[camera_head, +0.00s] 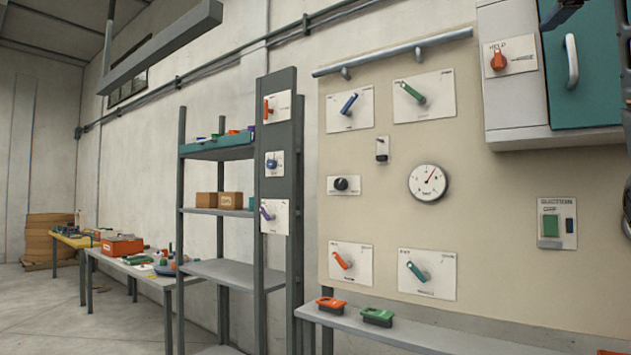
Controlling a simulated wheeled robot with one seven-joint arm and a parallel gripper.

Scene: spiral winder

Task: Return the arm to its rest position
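Dark parts of what looks like my arm show at the right edge of the head view, cut off by the frame. Another dark piece (561,13) reaches in at the top right, in front of the teal cabinet door (582,75). I cannot tell whether this piece is part of my gripper. No fingertips show clearly, and nothing held is visible. The beige panel (385,230) carries several lever switches, a black knob (341,184) and a round gauge (428,183).
A narrow shelf (400,333) below the panel holds a red-orange (330,305) and a green (377,317) block-like item. A grey rack (240,273) stands left of it. A worktable (155,278) with an orange box (122,246) is farther left. The floor at lower left is clear.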

